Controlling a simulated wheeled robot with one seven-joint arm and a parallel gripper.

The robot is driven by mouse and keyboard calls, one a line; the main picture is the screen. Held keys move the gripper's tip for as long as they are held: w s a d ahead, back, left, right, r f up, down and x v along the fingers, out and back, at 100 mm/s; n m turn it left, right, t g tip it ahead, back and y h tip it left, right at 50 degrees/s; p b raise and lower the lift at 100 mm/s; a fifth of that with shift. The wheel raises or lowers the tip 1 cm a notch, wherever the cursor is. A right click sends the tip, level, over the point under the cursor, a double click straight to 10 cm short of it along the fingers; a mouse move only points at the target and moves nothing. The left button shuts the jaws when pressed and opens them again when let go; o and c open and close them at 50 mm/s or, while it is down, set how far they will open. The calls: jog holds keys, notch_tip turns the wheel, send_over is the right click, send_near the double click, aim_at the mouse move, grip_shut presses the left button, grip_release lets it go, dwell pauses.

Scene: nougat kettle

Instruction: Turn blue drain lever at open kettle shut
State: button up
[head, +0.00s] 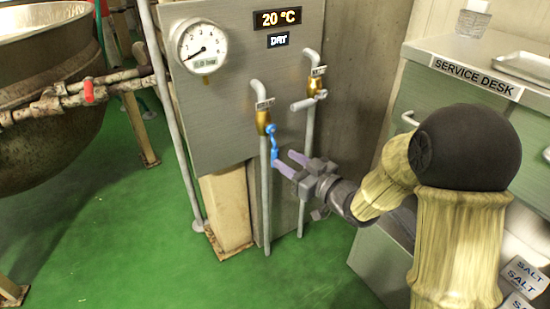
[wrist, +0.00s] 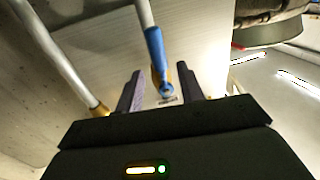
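The blue lever (head: 274,146) hangs down from a brass valve (head: 263,122) on the left of two thin pipes in front of the grey panel. It points along its pipe. My gripper (head: 283,158) is just to the right of the lever's lower part, fingers apart. In the wrist view the blue lever (wrist: 155,50) shows between and beyond the two open fingers of my gripper (wrist: 159,75). Contact with the lever cannot be told. The large metal kettle (head: 45,85) stands at the left, cut off by the frame. Its pipe carries a red handle (head: 92,91).
A second brass valve with a grey lever (head: 309,103) is close by at the upper right. The panel (head: 225,130) carries a pressure gauge (head: 201,46) and displays. The service desk (head: 470,70) stands at the right. Green floor (head: 110,240) is free in front.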

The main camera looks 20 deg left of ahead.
aim_at(278, 155)
jog(key=b+x, duration=0.1)
jog(key=x, duration=0.3)
jog(key=shift+w+a+f, duration=0.1)
jog(key=shift+a+f, duration=0.05)
jog(key=shift+w+a+b, duration=0.3)
jog(key=shift+a+b, duration=0.05)
jog(key=shift+a, duration=0.15)
grip_shut()
